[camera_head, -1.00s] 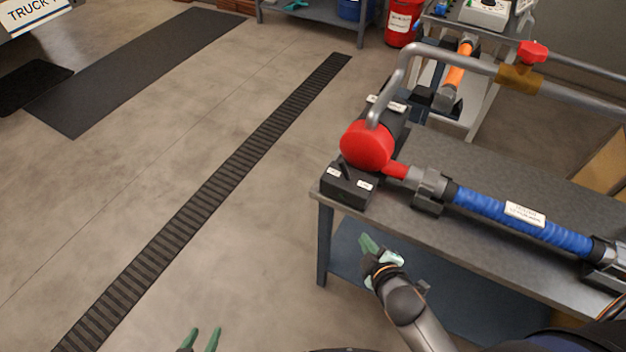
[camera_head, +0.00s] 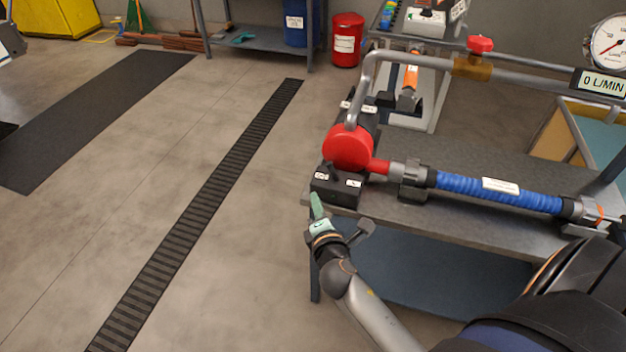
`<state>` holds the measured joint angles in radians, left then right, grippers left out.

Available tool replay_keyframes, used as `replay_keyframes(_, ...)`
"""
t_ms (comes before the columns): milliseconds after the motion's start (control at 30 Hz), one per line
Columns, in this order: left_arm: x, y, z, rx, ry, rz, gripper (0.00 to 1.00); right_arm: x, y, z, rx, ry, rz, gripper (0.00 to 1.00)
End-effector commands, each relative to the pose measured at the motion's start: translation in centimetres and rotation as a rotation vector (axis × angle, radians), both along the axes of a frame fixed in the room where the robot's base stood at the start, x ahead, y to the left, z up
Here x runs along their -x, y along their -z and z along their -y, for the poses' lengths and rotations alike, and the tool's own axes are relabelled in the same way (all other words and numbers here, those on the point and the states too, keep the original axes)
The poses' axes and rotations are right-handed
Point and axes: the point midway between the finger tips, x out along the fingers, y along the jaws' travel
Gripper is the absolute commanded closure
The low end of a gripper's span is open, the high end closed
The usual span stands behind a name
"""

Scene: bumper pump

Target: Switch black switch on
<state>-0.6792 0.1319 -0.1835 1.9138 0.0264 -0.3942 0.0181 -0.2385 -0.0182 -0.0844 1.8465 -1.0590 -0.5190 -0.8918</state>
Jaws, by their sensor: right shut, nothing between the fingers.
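The black switch (camera_head: 329,169) is a small lever on a black box (camera_head: 337,190) with two white labels, at the front left corner of the grey table. The labels are too small to read.
A red pump (camera_head: 347,148) stands right behind the box, joined to a blue hose (camera_head: 497,193) and a grey pipe (camera_head: 430,59). A red valve handle (camera_head: 480,44) sits on the pipe. The gauge sign (camera_head: 603,84) reads 0 L/MIN.

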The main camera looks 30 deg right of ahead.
Motion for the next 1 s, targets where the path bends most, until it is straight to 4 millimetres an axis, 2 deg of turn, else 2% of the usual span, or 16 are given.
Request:
replay_keyframes(367, 0.0, 0.0, 0.0, 0.001, 0.001, 0.001, 0.52, -0.1, -0.1, 0.1, 0.012, 0.001, 0.001, 1.00)
replay_keyframes(533, 0.0, 0.0, 0.0, 0.001, 0.001, 0.001, 0.52, -0.9, 0.1, 0.4, 0.011, 0.001, 0.001, 1.00)
replay_keyframes(667, 0.0, 0.0, 0.0, 0.001, 0.001, 0.001, 0.52, -2.6, 0.4, 1.1, 0.012, 0.003, 0.002, 1.00)
replay_keyframes(1000, 0.0, 0.8, 0.1, 0.001, 0.002, -0.003, 0.52, -8.7, 2.0, 3.5, 0.011, 0.002, 0.002, 1.00)
